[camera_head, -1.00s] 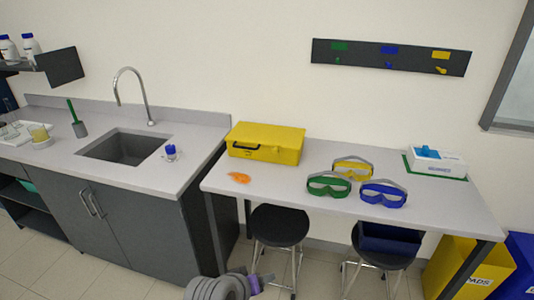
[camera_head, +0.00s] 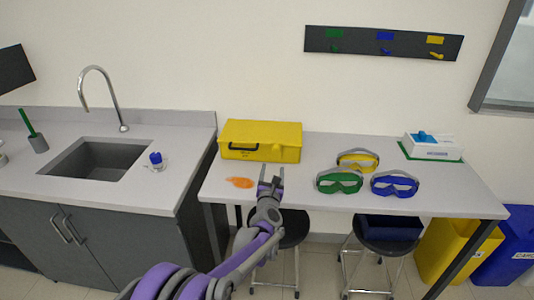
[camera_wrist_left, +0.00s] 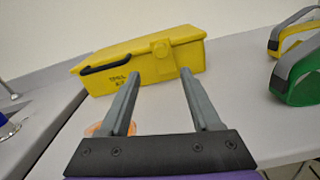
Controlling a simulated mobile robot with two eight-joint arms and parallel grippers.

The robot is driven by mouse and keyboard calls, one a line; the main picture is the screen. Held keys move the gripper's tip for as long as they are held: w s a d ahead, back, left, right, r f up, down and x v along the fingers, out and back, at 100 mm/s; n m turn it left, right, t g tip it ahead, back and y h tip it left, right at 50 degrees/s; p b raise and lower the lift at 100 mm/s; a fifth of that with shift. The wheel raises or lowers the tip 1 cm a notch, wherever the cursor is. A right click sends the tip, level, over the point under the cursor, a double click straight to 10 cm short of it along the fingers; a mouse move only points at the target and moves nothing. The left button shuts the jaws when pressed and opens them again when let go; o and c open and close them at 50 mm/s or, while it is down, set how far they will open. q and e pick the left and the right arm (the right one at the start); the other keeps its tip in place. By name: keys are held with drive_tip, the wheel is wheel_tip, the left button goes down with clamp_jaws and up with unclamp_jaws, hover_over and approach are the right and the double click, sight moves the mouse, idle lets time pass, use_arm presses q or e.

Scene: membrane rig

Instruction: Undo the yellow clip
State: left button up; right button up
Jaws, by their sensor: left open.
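A yellow case (camera_head: 265,136) lies shut at the left end of the grey table, with a dark handle on its front. In the left wrist view, the case (camera_wrist_left: 132,77) reads "SPILL KIT", and a yellow clip (camera_wrist_left: 160,48) sits on its front near the lid seam, right of the dark handle (camera_wrist_left: 108,61). My left gripper (camera_head: 272,174) is open and empty, just in front of the case's right part. In the left wrist view, its fingers (camera_wrist_left: 160,74) point at the case below the clip, apparently apart from it. My right gripper is not in view.
An orange item (camera_head: 240,182) lies on the table before the case. Green goggles (camera_head: 340,187), blue goggles (camera_head: 394,190) and yellow goggles (camera_head: 358,160) stand to the right. A white box (camera_head: 434,147) is further right. Stools (camera_head: 387,229) stand under the table's front edge.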

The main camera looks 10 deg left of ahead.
sight(276, 151)
use_arm(q)
drive_tip(key=w+p, duration=0.1)
drive_tip(key=w, duration=0.9)
drive_tip(key=shift+w+d+p, duration=0.1)
drive_tip(key=shift+w+p, duration=0.3)
clamp_jaws()
idle(0.9)
